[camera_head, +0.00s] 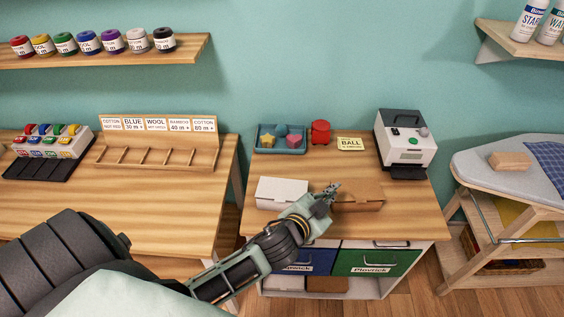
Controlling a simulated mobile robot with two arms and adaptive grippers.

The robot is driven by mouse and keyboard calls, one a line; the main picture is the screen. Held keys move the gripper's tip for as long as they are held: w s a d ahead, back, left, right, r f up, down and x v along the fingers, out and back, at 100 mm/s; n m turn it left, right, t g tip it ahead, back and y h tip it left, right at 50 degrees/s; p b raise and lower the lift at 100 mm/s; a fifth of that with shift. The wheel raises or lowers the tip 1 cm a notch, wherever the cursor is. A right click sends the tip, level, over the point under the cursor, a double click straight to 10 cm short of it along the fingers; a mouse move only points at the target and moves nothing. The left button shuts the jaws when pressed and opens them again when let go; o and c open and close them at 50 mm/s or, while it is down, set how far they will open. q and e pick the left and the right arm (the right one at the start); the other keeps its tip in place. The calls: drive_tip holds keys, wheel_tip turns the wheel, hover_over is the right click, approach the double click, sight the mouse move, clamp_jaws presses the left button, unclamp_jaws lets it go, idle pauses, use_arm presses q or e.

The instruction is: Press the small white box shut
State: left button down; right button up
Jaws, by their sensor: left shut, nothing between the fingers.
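The small white box (281,192) sits on the wooden cabinet top at its left front. Its white upper face looks flat, but I cannot tell whether the lid is fully down. My left gripper (331,191) is shut and empty, just right of the white box and in front of a brown cardboard box (362,197). My left arm crosses the front right corner of the white box in the picture and hides part of it. I cannot tell whether the gripper touches either box. My right gripper is not in view.
Behind the boxes stand a blue tray (263,149) with shaped blocks, a red container (320,132), a BALL card (350,144) and a white-grey machine (405,140). A wooden table (180,205) is at left, an ironing board (490,165) at right.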

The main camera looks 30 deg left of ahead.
use_arm(q)
drive_tip(key=w+d+r+m+t+h, duration=0.2)
drive_tip(key=d+r+m+h, duration=0.15)
drive_tip(key=r, duration=0.25)
drive_tip(key=w+d+r+m+t+h, duration=0.1)
drive_tip(key=w+d+r+m+h, duration=0.25)
drive_tip(key=r, duration=0.25)
drive_tip(key=s+d+r+m+g+h+p, duration=0.1)
drive_tip(key=s+d+r+m+g+h, duration=0.3)
drive_tip(key=d+m+h, duration=0.5)
wheel_tip(320, 180, down, 6)
drive_tip(key=s+r+m+g+y, duration=0.1)
drive_tip(key=s+m+g+y, duration=0.15)
drive_tip(key=m+g, duration=0.6)
drive_tip(key=a+f+m+g+y, duration=0.1)
drive_tip(key=a+f+g+y, duration=0.2)
drive_tip(key=a+f+y, duration=0.55)
drive_tip(key=a+r+n+g+y+p, duration=0.15)
drive_tip(key=a+y, duration=0.35)
drive_tip(key=a, duration=1.6)
drive_tip(key=f+b, duration=0.1)
drive_tip(key=f, duration=0.1)
drive_tip(key=f+b, duration=0.3)
drive_tip(key=f, duration=0.1)
drive_tip(key=shift+s+a+f+b, duration=0.1)
drive_tip(key=shift+s+a+b, duration=0.1)
drive_tip(key=shift+a+b, duration=0.1)
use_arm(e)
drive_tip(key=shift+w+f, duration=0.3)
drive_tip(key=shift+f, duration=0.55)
